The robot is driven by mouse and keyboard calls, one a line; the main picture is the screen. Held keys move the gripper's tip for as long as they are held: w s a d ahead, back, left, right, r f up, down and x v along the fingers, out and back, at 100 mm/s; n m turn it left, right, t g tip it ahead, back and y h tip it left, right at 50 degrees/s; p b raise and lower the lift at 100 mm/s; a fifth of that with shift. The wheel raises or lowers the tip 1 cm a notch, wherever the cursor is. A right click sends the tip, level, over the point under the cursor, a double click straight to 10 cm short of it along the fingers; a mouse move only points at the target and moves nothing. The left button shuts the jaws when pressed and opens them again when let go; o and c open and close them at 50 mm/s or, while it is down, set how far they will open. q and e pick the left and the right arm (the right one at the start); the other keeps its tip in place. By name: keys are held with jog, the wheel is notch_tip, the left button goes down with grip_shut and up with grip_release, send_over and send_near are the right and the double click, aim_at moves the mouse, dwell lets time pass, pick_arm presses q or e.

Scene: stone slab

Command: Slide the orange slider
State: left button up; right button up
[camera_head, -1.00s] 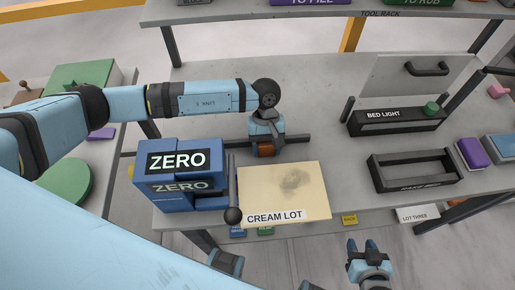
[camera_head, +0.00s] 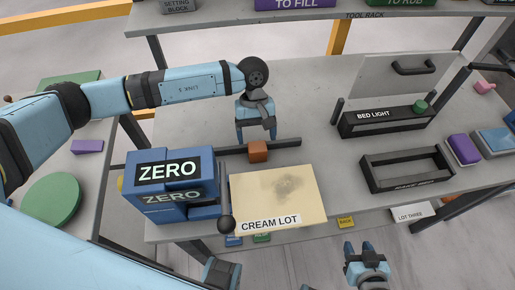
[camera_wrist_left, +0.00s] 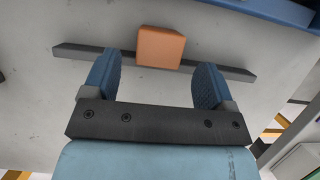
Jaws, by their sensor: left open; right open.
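The orange slider (camera_head: 257,151) is a small block on a dark straight rail (camera_head: 287,143) on the grey slab, just behind the cream panel. My left gripper (camera_head: 256,137) is open above and behind the slider, its fingers pointing down toward the rail. In the left wrist view the orange slider (camera_wrist_left: 161,47) lies between the lines of the two open fingertips (camera_wrist_left: 158,62), with a gap on each side; the fingers do not grip it. My right gripper (camera_head: 359,248) is open and empty beyond the slab's front edge.
The black BED LIGHT fixture (camera_head: 385,122) and a black open frame (camera_head: 408,168) stand right. Bare slab (camera_head: 310,100) lies behind the rail.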

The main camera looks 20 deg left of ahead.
pick_arm(q)
jog(key=v, duration=0.7)
jog(key=shift+r+b, duration=0.3)
jog(key=shift+b, duration=0.15)
jog(key=shift+w, duration=0.1)
